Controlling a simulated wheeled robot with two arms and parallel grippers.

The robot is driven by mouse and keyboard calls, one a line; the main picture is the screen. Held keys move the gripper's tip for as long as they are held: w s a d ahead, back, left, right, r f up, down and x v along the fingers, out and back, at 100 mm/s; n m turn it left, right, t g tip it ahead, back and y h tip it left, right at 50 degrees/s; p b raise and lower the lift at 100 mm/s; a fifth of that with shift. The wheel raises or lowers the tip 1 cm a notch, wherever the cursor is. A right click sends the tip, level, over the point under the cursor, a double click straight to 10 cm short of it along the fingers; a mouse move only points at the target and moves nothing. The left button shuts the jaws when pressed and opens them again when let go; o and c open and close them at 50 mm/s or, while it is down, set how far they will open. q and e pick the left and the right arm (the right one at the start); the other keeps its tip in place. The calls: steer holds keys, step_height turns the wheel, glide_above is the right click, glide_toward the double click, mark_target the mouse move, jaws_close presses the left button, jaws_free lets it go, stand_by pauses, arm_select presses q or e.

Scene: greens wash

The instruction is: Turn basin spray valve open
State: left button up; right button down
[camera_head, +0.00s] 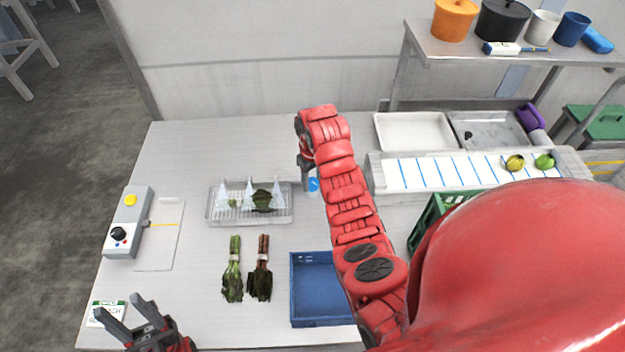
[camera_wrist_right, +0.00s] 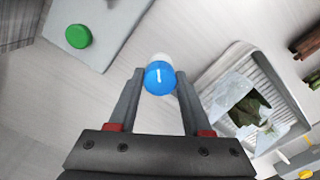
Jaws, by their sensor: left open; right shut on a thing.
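A blue round knob (camera_wrist_right: 160,78) with a white mark on its face and a white part behind it sits between the fingertips of my right gripper (camera_wrist_right: 158,88). The fingers are shut on its sides. In the head view the blue knob (camera_head: 313,185) shows as a small patch at the end of my right arm, just right of the wire rack; the arm hides much around it. My left gripper (camera_head: 119,306) is open and empty at the front left, near a small green-and-white card (camera_head: 105,314).
A wire rack (camera_head: 225,216) holds greens and pale pointed pieces. Two bundles of greens (camera_head: 233,268) lie before it, beside a blue crate (camera_head: 293,300). A grey control box (camera_head: 127,222) stands left. A green button (camera_wrist_right: 78,36) shows in the wrist view.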

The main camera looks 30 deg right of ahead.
mark_target(312, 182)
stand_by(0.4)
steer(key=shift+c, duration=1.7)
jaws_free()
step_height(312, 182, up, 7)
steer(key=p, duration=0.5)
step_height(312, 182, up, 10)
steer(key=p, duration=0.2)
steer(key=shift+r, duration=0.2)
